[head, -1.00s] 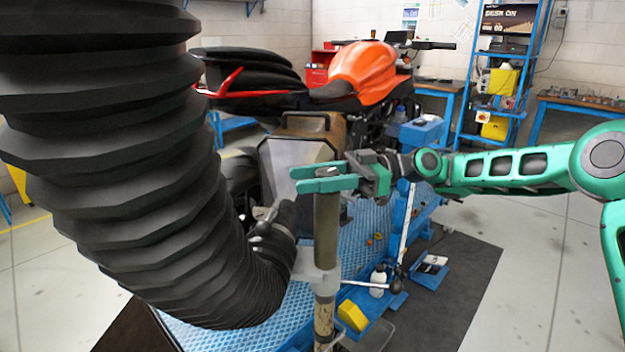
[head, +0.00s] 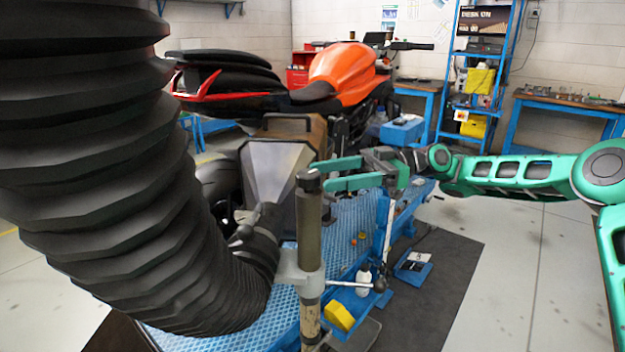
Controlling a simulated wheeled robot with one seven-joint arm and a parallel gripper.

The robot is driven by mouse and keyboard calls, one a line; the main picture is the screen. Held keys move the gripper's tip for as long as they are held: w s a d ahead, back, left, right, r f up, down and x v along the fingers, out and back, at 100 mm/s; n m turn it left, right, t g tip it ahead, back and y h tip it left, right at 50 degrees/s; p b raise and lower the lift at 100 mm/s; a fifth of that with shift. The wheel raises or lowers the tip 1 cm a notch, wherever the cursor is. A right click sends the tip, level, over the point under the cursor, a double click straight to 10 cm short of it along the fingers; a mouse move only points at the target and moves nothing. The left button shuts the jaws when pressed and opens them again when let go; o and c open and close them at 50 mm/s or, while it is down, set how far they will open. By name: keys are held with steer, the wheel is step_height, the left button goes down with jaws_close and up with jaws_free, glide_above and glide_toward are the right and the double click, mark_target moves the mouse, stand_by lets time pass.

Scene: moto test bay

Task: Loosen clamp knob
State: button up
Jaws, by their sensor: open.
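An upright dark post (head: 310,220) stands in front of the motorcycle, with a grey clamp (head: 300,266) around it partway down. A thin metal lever runs right from the clamp and ends in a black ball knob (head: 380,285). My gripper (head: 322,175) has green fingers, spread apart, pointing left at the height of the post's top. The finger tips are beside or behind the post top; I cannot tell whether they touch it. The gripper is above and left of the knob, well apart from it, and holds nothing that I can see.
A thick black ribbed hose (head: 130,190) fills the left and ends near the clamp. An orange motorcycle (head: 345,72) stands on a blue lift (head: 345,222). Floor at right is clear.

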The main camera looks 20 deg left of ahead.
steer(key=shift+v, duration=1.05)
